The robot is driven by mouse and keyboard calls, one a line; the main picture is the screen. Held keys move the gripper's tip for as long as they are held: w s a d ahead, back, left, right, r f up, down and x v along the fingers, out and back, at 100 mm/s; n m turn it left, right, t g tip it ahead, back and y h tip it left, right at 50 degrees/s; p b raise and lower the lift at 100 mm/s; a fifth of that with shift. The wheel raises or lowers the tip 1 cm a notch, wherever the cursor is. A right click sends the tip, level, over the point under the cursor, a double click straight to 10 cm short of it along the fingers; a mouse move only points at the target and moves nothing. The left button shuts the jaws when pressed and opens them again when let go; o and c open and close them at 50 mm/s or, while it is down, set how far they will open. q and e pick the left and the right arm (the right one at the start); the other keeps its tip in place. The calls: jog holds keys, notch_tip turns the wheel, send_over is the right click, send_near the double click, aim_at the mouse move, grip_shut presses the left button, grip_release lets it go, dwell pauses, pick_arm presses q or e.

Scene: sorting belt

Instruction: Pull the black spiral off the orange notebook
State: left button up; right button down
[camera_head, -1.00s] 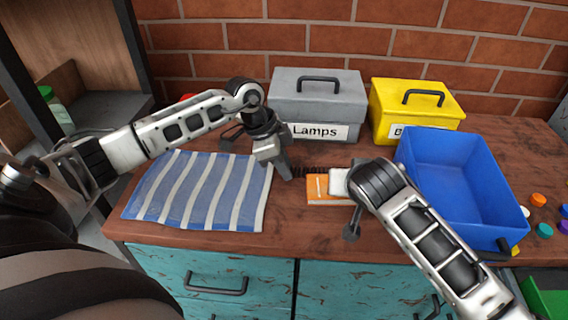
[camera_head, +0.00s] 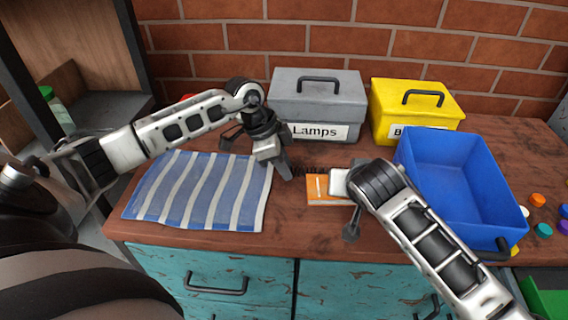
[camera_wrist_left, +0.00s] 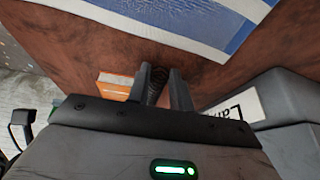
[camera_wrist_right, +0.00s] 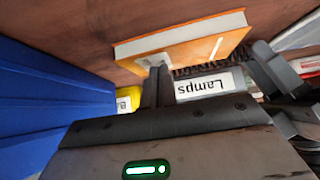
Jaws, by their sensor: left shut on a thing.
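The orange notebook (camera_head: 326,190) lies on the wooden counter, partly covered by my right gripper. In the right wrist view its orange cover and pale page edge show (camera_wrist_right: 190,42). The black spiral (camera_head: 312,169) runs beside the notebook's far edge. In the right wrist view the spiral (camera_wrist_right: 208,68) slants away from that edge, with a gap at one end. My left gripper (camera_wrist_left: 161,90) is shut on the spiral's end. My right gripper (camera_wrist_right: 157,70) has its fingers close together at the notebook's edge and looks shut on it; the contact is partly hidden.
A striped cloth (camera_head: 200,190) lies left of the notebook. A grey box (camera_head: 317,100) labelled Lamps and a yellow box (camera_head: 415,105) stand behind. A blue bin (camera_head: 455,180) is on the right. Several coloured caps lie beyond it. The counter's front edge is close.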

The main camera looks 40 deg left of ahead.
pick_arm(q)
jog(key=shift+o, duration=0.7)
pick_arm(e)
jog(key=shift+s+d+f, duration=0.1)
jog(key=shift+d+f, duration=0.05)
jog(key=shift+f, duration=0.25)
jog(key=shift+s+d+f, duration=0.1)
jog(key=shift+d+f, duration=0.05)
jog(key=shift+f, duration=0.25)
pick_arm(q)
jog(key=shift+w+a+r, duration=0.15)
jog(key=shift+w+r, duration=0.05)
jog(key=shift+r, duration=0.2)
jog(key=shift+w+a+r, duration=0.15)
jog(key=shift+w+r, duration=0.05)
jog(key=shift+r, duration=0.25)
jog(key=shift+w+a+r, duration=0.15)
jog(key=shift+w+r, duration=0.05)
jog(key=shift+r, duration=0.2)
jog(key=shift+w+f, duration=0.1)
pick_arm(e)
jog(key=shift+w+a+r, duration=0.15)
jog(key=shift+r, duration=0.6)
notch_tip(320, 180, up, 8)
jog(key=shift+a+r, duration=0.1)
